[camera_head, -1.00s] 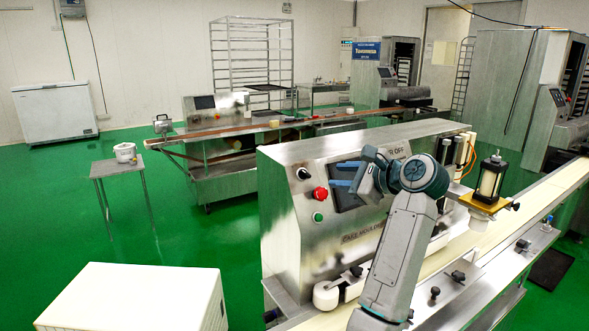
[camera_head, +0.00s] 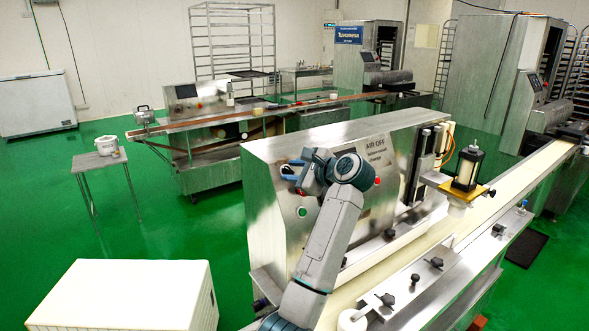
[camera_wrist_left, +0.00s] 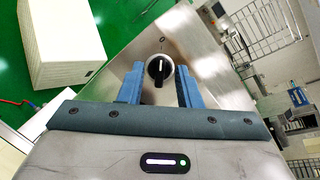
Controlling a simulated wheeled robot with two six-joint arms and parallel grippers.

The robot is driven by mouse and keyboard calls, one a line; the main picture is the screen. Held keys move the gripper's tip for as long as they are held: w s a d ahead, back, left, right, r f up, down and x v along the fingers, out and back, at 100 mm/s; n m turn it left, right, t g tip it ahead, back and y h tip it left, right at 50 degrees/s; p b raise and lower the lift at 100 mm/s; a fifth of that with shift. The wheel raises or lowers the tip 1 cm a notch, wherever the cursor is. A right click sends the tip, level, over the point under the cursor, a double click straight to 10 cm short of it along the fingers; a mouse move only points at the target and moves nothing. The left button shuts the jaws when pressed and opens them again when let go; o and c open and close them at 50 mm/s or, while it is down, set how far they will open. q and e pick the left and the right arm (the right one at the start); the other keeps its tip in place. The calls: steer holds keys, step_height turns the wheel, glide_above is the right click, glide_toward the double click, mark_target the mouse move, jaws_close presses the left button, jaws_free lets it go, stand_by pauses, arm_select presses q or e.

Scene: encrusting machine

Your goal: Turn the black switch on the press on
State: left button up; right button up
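The black switch (camera_wrist_left: 158,70) is a round knob with a raised grip, on the steel front of the press (camera_head: 268,190). In the left wrist view it sits between the two blue fingers of my left gripper (camera_wrist_left: 160,75), which is open with a gap on each side of the knob. Its grip runs roughly up and down in that view, with a small mark above it on the panel. In the head view my left gripper (camera_head: 288,175) is at the panel's upper left and hides the switch. My right gripper is not in view.
A green button (camera_head: 302,212) is below my gripper on the panel, and a red one (camera_head: 377,181) shows right of my wrist. A conveyor belt (camera_head: 515,185) runs along the press. A white box (camera_head: 130,295) stands at the front left.

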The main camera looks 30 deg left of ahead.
arm_select(q)
steer(key=shift+c, duration=0.6)
steer(key=shift+f, duration=0.1)
jaws_close()
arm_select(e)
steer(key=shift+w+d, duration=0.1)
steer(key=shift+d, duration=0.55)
